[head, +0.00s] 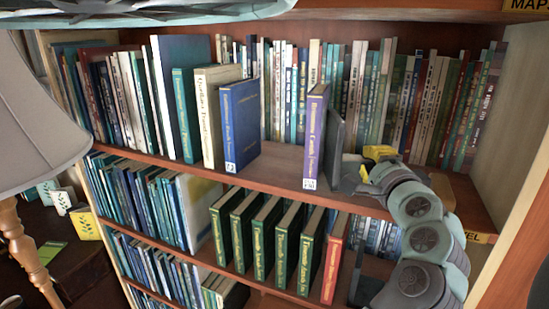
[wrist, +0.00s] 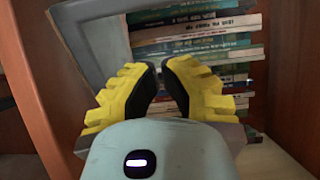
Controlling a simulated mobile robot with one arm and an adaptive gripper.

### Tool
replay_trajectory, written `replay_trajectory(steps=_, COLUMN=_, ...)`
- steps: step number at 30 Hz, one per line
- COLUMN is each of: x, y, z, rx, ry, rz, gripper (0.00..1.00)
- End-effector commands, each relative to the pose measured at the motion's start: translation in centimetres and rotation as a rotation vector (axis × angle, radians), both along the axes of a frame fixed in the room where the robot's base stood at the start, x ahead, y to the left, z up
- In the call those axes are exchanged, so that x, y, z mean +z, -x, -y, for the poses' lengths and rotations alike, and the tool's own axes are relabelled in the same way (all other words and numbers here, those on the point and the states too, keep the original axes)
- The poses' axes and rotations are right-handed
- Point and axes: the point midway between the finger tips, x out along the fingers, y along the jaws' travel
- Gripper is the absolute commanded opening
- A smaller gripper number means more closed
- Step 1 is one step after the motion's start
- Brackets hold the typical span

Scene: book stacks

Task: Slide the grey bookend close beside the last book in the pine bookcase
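The grey bookend (head: 336,150) stands upright on the upper shelf of the pine bookcase (head: 277,167), just right of a purple book (head: 316,132). Any gap between them is too narrow to judge. My gripper (head: 376,153), with yellow fingers, is at the bookend's right side, low over its base. In the wrist view a grey plate, likely the bookend (wrist: 88,45), rises at the left beyond my gripper (wrist: 159,68).
A blue book (head: 240,125) stands left of the purple book, with bare shelf between. A row of books (head: 440,105) fills the back. Green books (head: 265,235) and an orange book (head: 332,268) stand below. The right side wall (head: 515,120) is near my arm. A lamp (head: 40,115) is left.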

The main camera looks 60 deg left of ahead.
Motion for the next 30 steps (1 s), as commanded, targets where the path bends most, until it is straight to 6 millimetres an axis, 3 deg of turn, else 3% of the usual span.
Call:
replay_trajectory(steps=23, x=0.2, y=-3.9, z=-6.7, rx=-0.001, ry=0.004, rz=-0.001, gripper=0.0)
replay_trajectory(steps=30, x=0.2, y=-0.8, z=-6.4, rx=0.005, ry=0.005, rz=-0.004, gripper=0.0)
